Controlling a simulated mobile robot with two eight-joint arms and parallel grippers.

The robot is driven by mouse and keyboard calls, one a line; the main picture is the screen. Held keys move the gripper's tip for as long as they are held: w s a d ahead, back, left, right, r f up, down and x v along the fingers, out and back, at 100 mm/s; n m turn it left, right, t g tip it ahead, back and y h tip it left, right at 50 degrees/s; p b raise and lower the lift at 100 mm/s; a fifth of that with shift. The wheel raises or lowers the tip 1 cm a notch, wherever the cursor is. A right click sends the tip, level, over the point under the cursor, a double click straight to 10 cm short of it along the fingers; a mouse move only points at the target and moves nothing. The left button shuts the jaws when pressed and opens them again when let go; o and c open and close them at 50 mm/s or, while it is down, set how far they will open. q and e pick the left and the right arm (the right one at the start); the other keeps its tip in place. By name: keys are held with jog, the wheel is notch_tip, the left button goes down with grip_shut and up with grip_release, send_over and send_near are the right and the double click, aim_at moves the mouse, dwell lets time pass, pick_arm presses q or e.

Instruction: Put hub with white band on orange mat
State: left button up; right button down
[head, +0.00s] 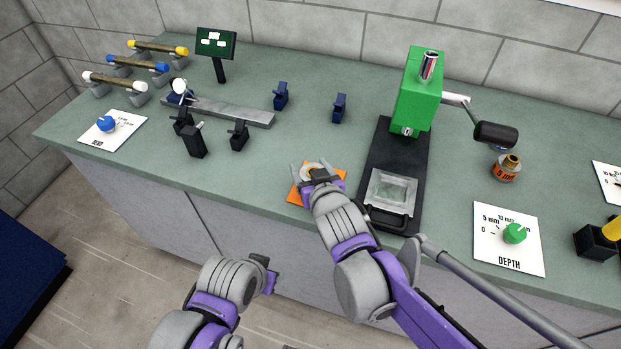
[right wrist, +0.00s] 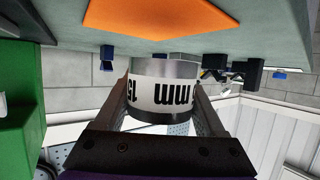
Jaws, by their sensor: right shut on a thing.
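The hub with a white band (right wrist: 165,92) is a short metal cylinder with black "mm" lettering. My right gripper (head: 309,172) is shut on it, with a finger on either side in the right wrist view. In the head view the hub (head: 314,168) is partly hidden by my gripper and appears over the orange mat (head: 298,197). The mat (right wrist: 165,18) also shows in the right wrist view, with the hub apparently a little apart from it. My left gripper (head: 266,274) is in front of the counter; its jaw opening is unclear.
A green press (head: 418,95) on a black base (head: 383,150) stands just right of the mat. Dark blue stands (head: 340,107) and black clamps (head: 239,135) stand behind and left. A depth dial card (head: 508,240) lies at the right.

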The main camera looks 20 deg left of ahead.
jog(key=shift+f+b, duration=0.35)
jog(key=shift+f, duration=1.3)
jog(key=shift+f, duration=0.2)
grip_release()
jog(key=shift+r, duration=0.1)
jog(key=shift+r, duration=0.2)
jog(key=p+v, duration=0.2)
jog(key=v, duration=1)
